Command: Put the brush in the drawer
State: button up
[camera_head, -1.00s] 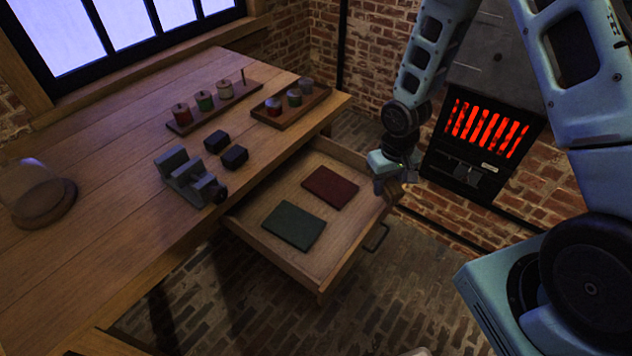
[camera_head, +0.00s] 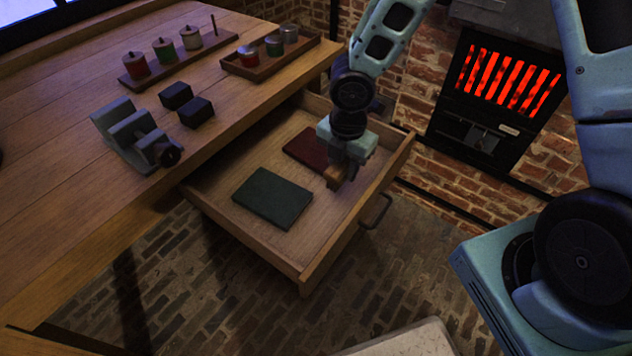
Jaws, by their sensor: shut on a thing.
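My gripper (camera_head: 345,181) points down over the right part of the open drawer (camera_head: 310,262). It is shut on a small brown wooden piece, which looks like the brush (camera_head: 334,177). The fingers hide part of the brush, and its bristles cannot be made out. The drawer is pulled out from under the workbench. In it lie a dark green flat book or pad (camera_head: 272,197) and a dark red one (camera_head: 306,149), the red one partly behind my gripper. I cannot tell whether the brush touches the drawer floor.
On the workbench (camera_head: 60,200) are a grey vise (camera_head: 130,135), two dark blocks (camera_head: 195,112), a rack of coloured spools (camera_head: 163,51) and a tray of small jars (camera_head: 273,45). A glowing heater (camera_head: 507,78) stands at the wall. The drawer's front left floor is bare.

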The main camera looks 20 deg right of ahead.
aim_at(340, 197)
notch_tip(340, 197, down, 8)
jog(key=b, duration=0.2)
jog(key=shift+r+b, duration=0.1)
jog(key=shift+b, duration=0.2)
jog(key=o, duration=1.1)
jog(key=shift+c, duration=0.2)
notch_tip(340, 197, up, 12)
jog(key=p, duration=0.4)
jog(key=shift+p, duration=0.4)
jog(key=s+a+r+m, duration=0.3)
jog(key=s+r+m, duration=0.5)
jog(key=s, duration=0.2)
jog(key=s+a+r+m, duration=0.3)
jog(key=s+r+m, duration=0.5)
jog(key=s+m, duration=0.1)
jog(key=shift+s+a+m+y, duration=0.2)
jog(key=shift+s+m+y, duration=0.1)
jog(key=shift+s, duration=0.15)
